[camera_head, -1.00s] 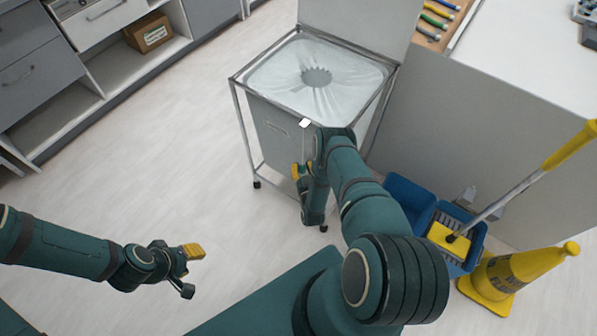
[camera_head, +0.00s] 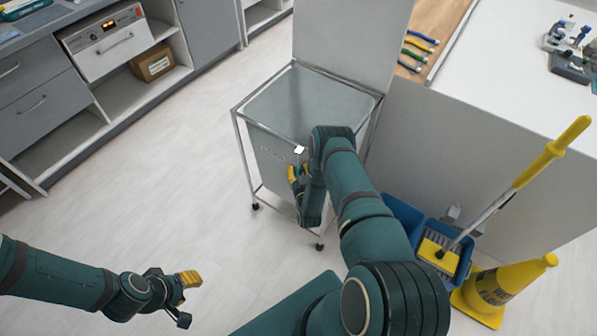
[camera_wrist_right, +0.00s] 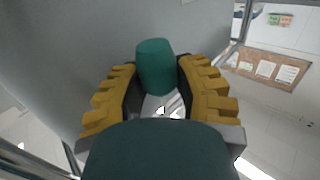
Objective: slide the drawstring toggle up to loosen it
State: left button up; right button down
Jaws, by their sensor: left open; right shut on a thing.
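The drawstring toggle appears to be the teal barrel (camera_wrist_right: 156,62) between the yellow finger pads of my right gripper (camera_wrist_right: 157,88) in the wrist view. That gripper is shut on it. In the head view my right gripper (camera_head: 299,172) is at the front of the wheeled bin cart (camera_head: 262,150), and the toggle is hidden. A small white tag (camera_head: 300,149) shows just above the fingers. My left gripper (camera_head: 186,290) is open and empty, low over the floor, away from the cart.
A blue mop bucket (camera_head: 405,215) with a yellow-handled mop (camera_head: 530,165) and a yellow floor sign (camera_head: 500,288) stand right of my right arm. Cabinets (camera_head: 40,110) line the left, a white counter (camera_head: 510,60) the right. Floor left of the cart is clear.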

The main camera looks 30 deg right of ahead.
jog(key=shift+w+r, duration=0.15)
jog(key=shift+r, duration=0.15)
jog(key=c, duration=0.6)
grip_release()
jog(key=shift+f, duration=0.1)
